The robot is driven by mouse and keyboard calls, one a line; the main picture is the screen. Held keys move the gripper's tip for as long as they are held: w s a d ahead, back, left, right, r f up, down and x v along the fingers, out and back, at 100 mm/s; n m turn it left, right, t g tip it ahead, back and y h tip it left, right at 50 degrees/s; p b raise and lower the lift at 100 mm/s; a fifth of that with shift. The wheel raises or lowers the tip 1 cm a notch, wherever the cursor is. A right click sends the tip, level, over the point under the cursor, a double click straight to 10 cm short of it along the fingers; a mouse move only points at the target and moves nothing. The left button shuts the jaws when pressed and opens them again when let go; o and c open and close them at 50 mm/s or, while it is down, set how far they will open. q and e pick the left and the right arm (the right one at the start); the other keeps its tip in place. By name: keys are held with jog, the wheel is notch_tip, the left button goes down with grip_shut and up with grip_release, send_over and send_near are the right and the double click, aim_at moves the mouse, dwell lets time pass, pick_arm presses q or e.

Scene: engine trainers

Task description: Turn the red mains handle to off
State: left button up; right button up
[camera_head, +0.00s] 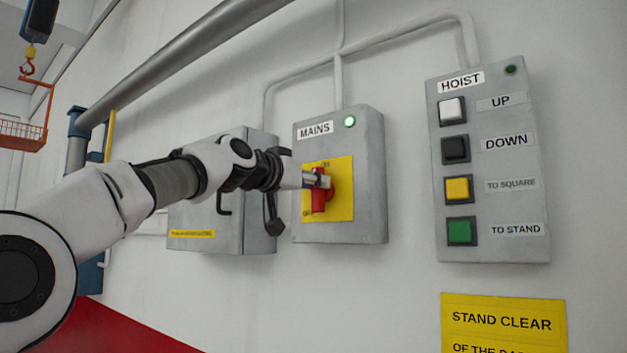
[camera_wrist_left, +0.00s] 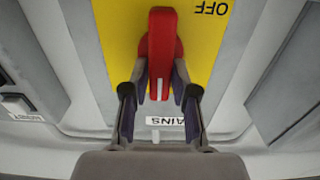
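The red mains handle (camera_head: 319,190) stands upright on a yellow plate (camera_head: 343,187) on the grey MAINS box (camera_head: 369,159). Its upper end is by the ON mark; OFF is at the plate's lower left. My left gripper (camera_head: 316,180) is at the handle. In the left wrist view the red handle (camera_wrist_left: 161,45) lies between the two fingers of the gripper (camera_wrist_left: 159,75). The fingertips appear to press on its two sides. The handle's white mark points toward the MAINS label (camera_wrist_left: 165,121). My right gripper is in neither view.
A green lamp (camera_head: 349,122) glows on the MAINS box. A grey box (camera_head: 258,190) is to its left, partly behind my arm. The HOIST panel (camera_head: 490,165) with several buttons is to the right. A yellow STAND CLEAR sign (camera_head: 503,322) is below it.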

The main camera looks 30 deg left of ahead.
pick_arm(q)
grip_shut()
jog(key=shift+n, duration=0.4)
jog(key=n, duration=0.5)
jog(key=a+f+n, duration=0.1)
jog(key=n, duration=1)
jog(key=shift+a+f+n+b, duration=0.2)
jog(key=shift+n+b, duration=0.1)
jog(key=shift+n, duration=0.4)
jog(key=o, duration=0.7)
grip_release()
jog(key=shift+w, duration=0.15)
